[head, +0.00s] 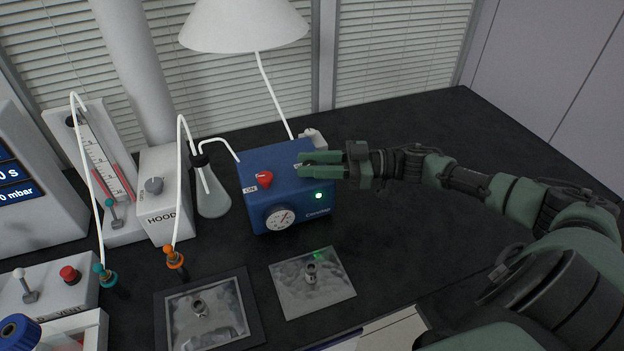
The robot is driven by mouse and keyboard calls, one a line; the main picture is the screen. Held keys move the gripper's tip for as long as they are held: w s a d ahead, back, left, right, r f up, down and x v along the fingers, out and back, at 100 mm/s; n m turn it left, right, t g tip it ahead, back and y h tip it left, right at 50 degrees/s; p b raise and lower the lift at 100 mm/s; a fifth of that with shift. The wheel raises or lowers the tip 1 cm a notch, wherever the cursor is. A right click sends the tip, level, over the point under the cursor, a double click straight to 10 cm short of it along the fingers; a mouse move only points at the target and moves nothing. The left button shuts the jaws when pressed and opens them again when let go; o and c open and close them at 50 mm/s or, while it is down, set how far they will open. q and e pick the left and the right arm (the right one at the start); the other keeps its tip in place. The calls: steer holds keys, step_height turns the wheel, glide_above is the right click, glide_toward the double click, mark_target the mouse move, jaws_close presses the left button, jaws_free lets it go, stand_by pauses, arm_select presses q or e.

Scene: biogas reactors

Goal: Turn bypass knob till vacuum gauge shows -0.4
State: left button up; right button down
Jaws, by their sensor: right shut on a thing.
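The blue vacuum pump box (262,208) stands on the black bench in the middle of the head view. A round white vacuum gauge (280,217) is on its front; its dial is too small to read. My right gripper (306,165) reaches in from the right over the box's top and is shut on the bypass knob, which its fingers mostly hide. A red switch (265,178) sits beside the "ON" label on the box's top. A green light (319,195) glows on the front. My left gripper is not in view.
A glass flask (212,194) with white tubing stands left of the box, next to the HOOD box (165,200). Two clear-topped trays, one on the left (258,320) and one on the right (345,291), lie in front. The bench right of the box is clear beneath my arm.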

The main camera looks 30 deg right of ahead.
steer(key=n+g+y+b, duration=0.1)
steer(key=n+g+b, duration=0.1)
steer(key=g+b, duration=0.1)
steer(key=shift+w+f+n+g+y+b, duration=0.1)
steer(key=shift+f+n+g+y+b, duration=0.2)
steer(key=shift+f+y, duration=0.1)
arm_select(q)
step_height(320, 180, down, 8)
steer(key=b, duration=0.2)
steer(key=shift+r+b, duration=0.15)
steer(key=shift+b, duration=0.15)
arm_select(e)
steer(key=shift+a+n+g+y, duration=0.1)
steer(key=shift+n+g+y, duration=0.4)
steer(key=shift+n+g, duration=1)
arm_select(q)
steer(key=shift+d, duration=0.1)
arm_select(e)
steer(key=shift+r+m+g, duration=0.1)
steer(key=shift+m+g, duration=0.2)
steer(key=shift+g, duration=0.1)
